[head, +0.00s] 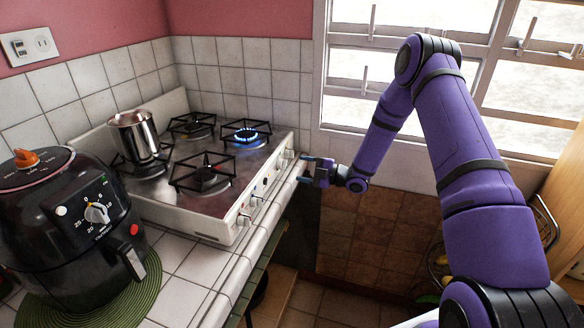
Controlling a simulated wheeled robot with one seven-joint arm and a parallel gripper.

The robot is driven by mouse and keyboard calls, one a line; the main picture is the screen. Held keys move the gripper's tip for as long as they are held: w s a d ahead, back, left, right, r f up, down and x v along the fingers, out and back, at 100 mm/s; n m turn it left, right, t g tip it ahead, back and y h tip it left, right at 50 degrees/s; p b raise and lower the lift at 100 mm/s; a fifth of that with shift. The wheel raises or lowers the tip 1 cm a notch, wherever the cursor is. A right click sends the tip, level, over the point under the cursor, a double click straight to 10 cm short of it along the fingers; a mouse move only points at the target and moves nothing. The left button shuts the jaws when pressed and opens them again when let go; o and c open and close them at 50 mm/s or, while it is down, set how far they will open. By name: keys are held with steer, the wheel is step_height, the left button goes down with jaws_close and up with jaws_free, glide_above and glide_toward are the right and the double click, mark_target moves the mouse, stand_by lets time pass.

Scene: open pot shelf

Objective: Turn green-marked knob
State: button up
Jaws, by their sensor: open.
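The white stove (215,222) has a row of knobs along its right-hand front edge. A near knob (244,219) and another knob (257,200) show plainly, and a far knob (289,153) sits close to my gripper. A green mark on a stove knob is too small to make out. My gripper (305,170) is open and empty, just off the far end of the stove front, its fingers pointing left toward the knobs. I cannot tell whether it touches one.
The back right burner (246,135) burns with a blue flame. A steel pot (136,135) stands on the left burner. A black air fryer (70,235) stands on a green round mat (150,290). A window (345,65) is behind my arm.

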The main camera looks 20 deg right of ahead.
steer(key=shift+v, duration=2.2)
steer(key=shift+r, duration=0.1)
step_height(320, 180, up, 9)
steer(key=w+m+h, duration=0.2)
steer(key=w+h, duration=0.1)
steer(key=h, duration=0.2)
steer(key=s+d+r+m+h, duration=0.2)
steer(key=s+r+m+h, duration=0.3)
steer(key=r, duration=0.5)
steer(key=s+d+r+m+h, duration=0.1)
steer(key=s+r+m+h, duration=0.3)
steer(key=r, duration=0.6)
steer(key=s+r+m+g+h, duration=0.1)
steer(key=s+r+m, duration=0.25)
steer(key=s, duration=0.45)
steer(key=s+r+m+g+h, duration=0.1)
steer(key=s+r+m+h, duration=0.2)
steer(key=s, duration=0.5)
steer(key=s+a+m+g+y, duration=0.1)
steer(key=s+a+m, duration=0.1)
steer(key=s, duration=0.8)
steer(key=s+a+m+g+y, duration=0.2)
steer(key=s+a+m, duration=0.1)
steer(key=s, duration=0.7)
steer(key=shift+d+f+m, duration=0.1)
steer(key=shift+m, duration=0.15)
